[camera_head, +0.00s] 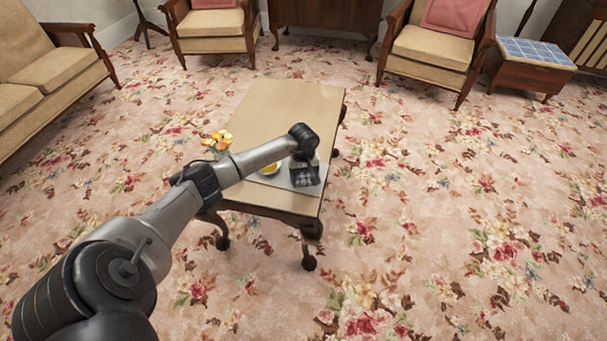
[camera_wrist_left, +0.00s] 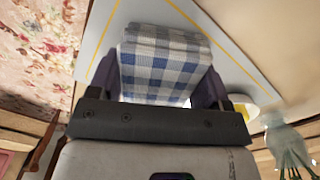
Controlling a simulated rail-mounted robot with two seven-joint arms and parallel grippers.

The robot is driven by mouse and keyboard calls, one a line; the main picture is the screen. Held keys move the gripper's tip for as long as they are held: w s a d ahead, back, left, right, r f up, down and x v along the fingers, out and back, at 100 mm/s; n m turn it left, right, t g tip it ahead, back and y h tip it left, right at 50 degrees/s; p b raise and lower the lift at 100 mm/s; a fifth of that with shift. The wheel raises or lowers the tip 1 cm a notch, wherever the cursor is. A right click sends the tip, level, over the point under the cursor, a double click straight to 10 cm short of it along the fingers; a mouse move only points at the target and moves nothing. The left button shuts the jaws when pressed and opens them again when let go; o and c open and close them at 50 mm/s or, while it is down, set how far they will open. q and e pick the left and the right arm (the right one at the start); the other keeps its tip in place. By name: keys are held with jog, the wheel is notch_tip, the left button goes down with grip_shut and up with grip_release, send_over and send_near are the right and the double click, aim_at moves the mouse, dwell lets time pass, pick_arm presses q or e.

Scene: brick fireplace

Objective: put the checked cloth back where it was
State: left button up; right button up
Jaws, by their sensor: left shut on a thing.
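The checked cloth (camera_wrist_left: 165,62) is blue, grey and white and looks folded. In the left wrist view it sits between the two fingers of my left gripper (camera_wrist_left: 160,80), which is shut on it. In the head view the left gripper (camera_head: 305,177) is over the near right part of the low table (camera_head: 283,100), and the cloth is mostly hidden by it. A pale mat (camera_wrist_left: 98,38) with yellow lines shows behind the cloth. I cannot tell whether the cloth touches the mat. My right gripper is not in view.
A white and yellow dish (camera_wrist_left: 238,109) and a glass vase (camera_wrist_left: 284,136) are close to the right finger. Orange flowers (camera_head: 218,140) show beside the arm. The far half of the table is bare. Armchairs (camera_head: 213,29) and a sofa (camera_head: 45,70) stand away from it.

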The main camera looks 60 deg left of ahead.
pick_arm(q)
jog(key=o, duration=0.9)
jog(key=shift+f, duration=0.1)
